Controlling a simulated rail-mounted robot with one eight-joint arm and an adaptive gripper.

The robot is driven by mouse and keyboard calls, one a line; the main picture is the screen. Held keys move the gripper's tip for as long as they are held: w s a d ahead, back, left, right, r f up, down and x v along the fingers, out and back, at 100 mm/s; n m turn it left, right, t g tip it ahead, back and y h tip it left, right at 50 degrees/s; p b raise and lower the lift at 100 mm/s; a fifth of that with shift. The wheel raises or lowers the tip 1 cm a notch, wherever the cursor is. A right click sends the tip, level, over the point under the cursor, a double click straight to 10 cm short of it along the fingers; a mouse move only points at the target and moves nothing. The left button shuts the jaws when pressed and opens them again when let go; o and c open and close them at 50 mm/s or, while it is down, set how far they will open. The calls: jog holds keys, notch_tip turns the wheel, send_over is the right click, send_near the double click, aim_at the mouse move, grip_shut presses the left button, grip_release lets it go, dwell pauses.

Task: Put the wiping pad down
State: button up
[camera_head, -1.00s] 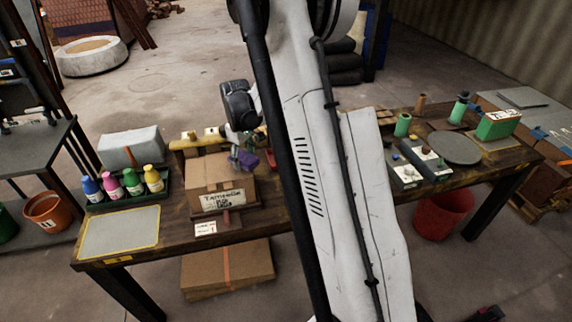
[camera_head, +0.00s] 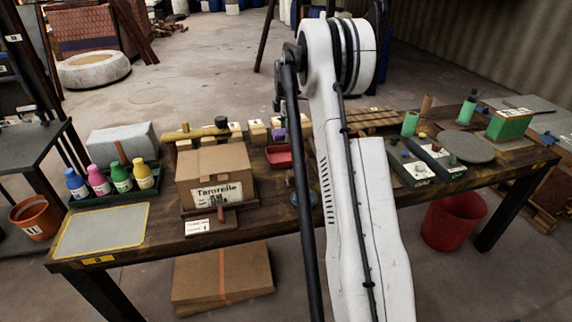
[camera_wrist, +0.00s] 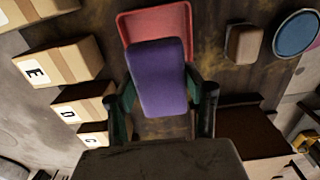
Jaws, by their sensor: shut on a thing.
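The purple wiping pad (camera_wrist: 158,78) is held in my gripper (camera_wrist: 162,98) in the wrist view, with a dark green finger on each side of it. The pad overlaps the red tray (camera_wrist: 155,24) in that view and hides its near part. I cannot tell whether the pad touches the tray. In the head view the red tray (camera_head: 278,157) sits on the bench right of the cardboard box, and a small purple patch of the pad (camera_head: 279,134) shows just beyond it. My arm hides most of the gripper there.
Lettered boxes (camera_wrist: 60,62) stand left of the tray in the wrist view. A brown block (camera_wrist: 243,43) and a blue disc (camera_wrist: 297,33) lie to the right. The taped cardboard box (camera_head: 215,180) and a row of coloured bottles (camera_head: 120,176) occupy the bench's left side.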

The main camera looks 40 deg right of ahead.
aim_at(286, 158)
notch_tip(286, 158, down, 10)
jog(key=shift+r+b, duration=0.1)
jog(key=shift+b, duration=0.45)
jog(key=shift+f, duration=0.25)
jog(key=o, duration=0.8)
jog(key=shift+r, duration=0.1)
